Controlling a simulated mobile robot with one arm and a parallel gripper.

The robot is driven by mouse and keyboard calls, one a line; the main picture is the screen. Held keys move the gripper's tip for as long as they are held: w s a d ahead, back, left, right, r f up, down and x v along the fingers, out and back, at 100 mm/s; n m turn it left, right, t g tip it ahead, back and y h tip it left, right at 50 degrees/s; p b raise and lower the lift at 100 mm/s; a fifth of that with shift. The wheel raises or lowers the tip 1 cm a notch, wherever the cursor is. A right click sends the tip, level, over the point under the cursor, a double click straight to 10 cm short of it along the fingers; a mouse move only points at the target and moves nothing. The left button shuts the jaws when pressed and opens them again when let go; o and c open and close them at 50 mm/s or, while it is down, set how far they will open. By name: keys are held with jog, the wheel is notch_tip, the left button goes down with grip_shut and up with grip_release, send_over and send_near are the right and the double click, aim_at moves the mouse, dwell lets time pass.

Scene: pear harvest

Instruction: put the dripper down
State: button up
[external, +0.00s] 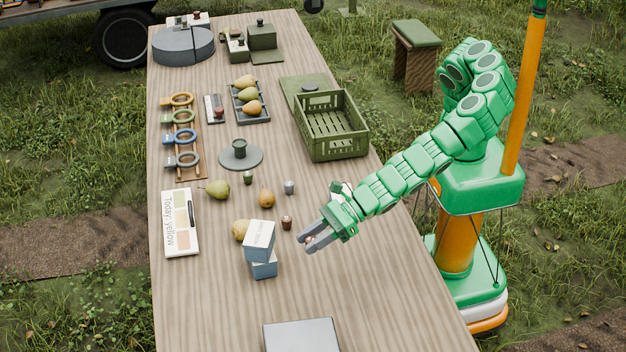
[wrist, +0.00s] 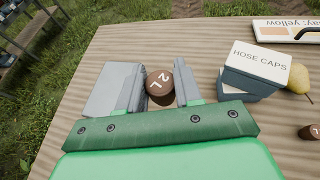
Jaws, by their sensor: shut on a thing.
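My gripper (external: 311,239) is at the right part of the table (external: 350,290), right of the stacked boxes. It is shut on a small brown dripper marked "2 L" (wrist: 159,84), which sits between the two grey fingers in the wrist view. In the external view the fingers mostly hide the dripper. I cannot tell whether it touches the table. Another brown dripper (external: 286,223) stands left of my gripper; it also shows at the right edge of the wrist view (wrist: 310,131). A green dripper (external: 248,177) and a grey one (external: 289,187) stand farther back.
The hose caps boxes (external: 260,233) are stacked close left of my gripper, with a pear (external: 241,229) beside them. A grey flat slab (external: 301,336) lies at the near end. A green crate (external: 331,146) stands farther back. Bare table surrounds my gripper's right and near sides.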

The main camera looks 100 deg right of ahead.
jog(key=s+a+r+n+y, duration=0.2)
jog(key=s+a, duration=0.4)
jog(key=a, duration=0.4)
jog(key=shift+g, duration=0.3)
jog(key=w+a+f, duration=0.2)
jog(key=w, duration=0.1)
jog(key=shift+w+a+f, duration=0.15)
jog(key=shift+a+f, duration=0.1)
jog(key=shift+f, duration=0.05)
send_over(312, 342)
jog(key=shift+f, duration=5.4)
jog(key=shift+f, duration=0.1)
grip_shut()
jog(key=o, duration=1.1)
grip_release()
